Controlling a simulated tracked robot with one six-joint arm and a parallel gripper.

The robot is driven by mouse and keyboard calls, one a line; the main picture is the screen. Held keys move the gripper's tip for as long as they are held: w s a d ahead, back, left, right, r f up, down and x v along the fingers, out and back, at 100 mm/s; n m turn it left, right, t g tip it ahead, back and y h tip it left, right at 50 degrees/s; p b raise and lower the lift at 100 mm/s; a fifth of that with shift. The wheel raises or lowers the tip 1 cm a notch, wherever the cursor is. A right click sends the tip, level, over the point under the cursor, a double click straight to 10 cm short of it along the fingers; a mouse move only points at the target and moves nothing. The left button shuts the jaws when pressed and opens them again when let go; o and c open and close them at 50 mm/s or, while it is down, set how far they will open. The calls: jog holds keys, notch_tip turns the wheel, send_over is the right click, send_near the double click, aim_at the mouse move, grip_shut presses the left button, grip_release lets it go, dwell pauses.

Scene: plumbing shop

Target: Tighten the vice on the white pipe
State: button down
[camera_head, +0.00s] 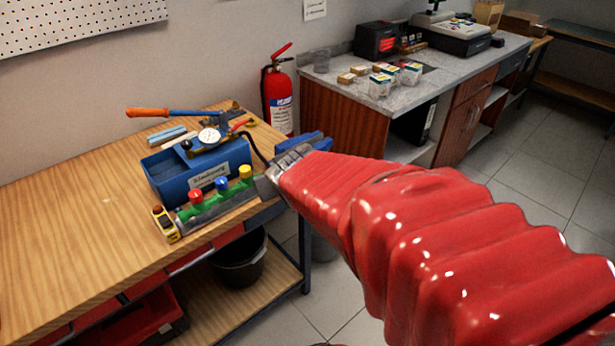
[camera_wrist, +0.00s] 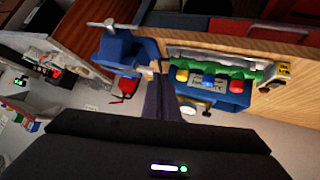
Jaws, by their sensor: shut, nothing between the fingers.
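A blue vice (camera_head: 316,138) is at the near right corner of the wooden bench, partly hidden behind my red-sleeved arm. In the wrist view the blue vice (camera_wrist: 118,48) shows more fully, with a thin metal handle bar (camera_wrist: 112,25) crossing at its outer end. I cannot make out the white pipe with certainty; my fingers may hide it. My gripper (camera_wrist: 157,72) is shut and empty, its dark fingers beside the vice in the picture. I cannot tell whether they touch it.
A fire extinguisher (camera_head: 279,92) stands behind the corner. The bench's left side is clear.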

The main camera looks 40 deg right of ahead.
jog(key=w+d+f+t, duration=0.35)
jog(key=d+f, duration=0.35)
jog(key=d, duration=0.5)
jog(key=s+d+f+m+t+y, duration=0.1)
jog(key=s+f+t+y, duration=0.3)
jog(key=s, duration=0.4)
jog(key=shift+d+f+m+t+y, duration=0.35)
jog(key=shift+m+t+y, duration=0.2)
jog(key=shift+t, duration=0.2)
jog(key=w, duration=0.6)
jog(key=shift+w+a, duration=0.15)
jog(key=shift+w, duration=0.25)
jog(key=shift+f, duration=0.1)
dwell(1.2)
